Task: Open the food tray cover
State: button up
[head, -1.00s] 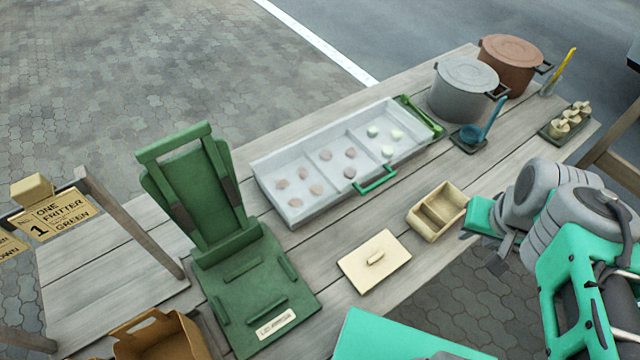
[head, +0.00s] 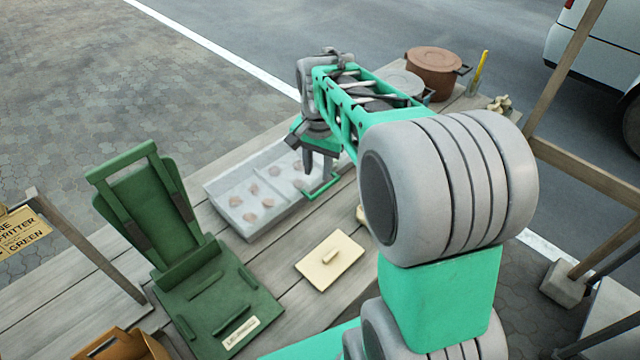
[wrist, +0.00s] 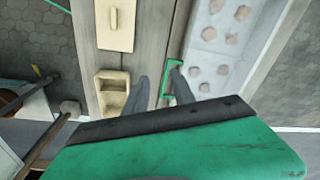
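The food tray (head: 272,224) is a long, shallow, whitish tray with compartments and several round pieces visible inside. A clear-looking cover seems to lie over it, though I cannot make out its edges. A green handle (head: 327,189) sticks out from the tray's near long side; it also shows in the wrist view (wrist: 166,95). My gripper (head: 318,174) reaches over the tray's near side, close to the handle. In the wrist view my gripper (wrist: 160,76) has its fingers apart, with one finger overlapping the handle. I cannot tell whether it touches. My arm hides the tray's right end.
A beige lid with a knob (head: 340,251) lies on the table in front of the tray. A beige divided box (wrist: 112,88) sits beside it. A green press-like stand (head: 220,290) is at left. Grey (head: 402,82) and brown (head: 436,77) pots stand behind.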

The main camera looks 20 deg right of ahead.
aim_at(326, 186)
jog(key=w+d+f+m, duration=0.2)
jog(key=w+d+f+m+g, duration=0.1)
jog(key=w+d+f+m, duration=0.1)
jog(key=w+f, duration=0.1)
jog(key=shift+w+d+f, duration=0.15)
jog(key=shift+w+d, duration=0.1)
jog(key=shift+d, duration=0.05)
jog(key=shift+m, duration=0.3)
notch_tip(326, 186, down, 8)
jog(key=shift+r+p, duration=0.25)
jog(key=shift+p, duration=0.05)
grip_shut()
dwell(0.5)
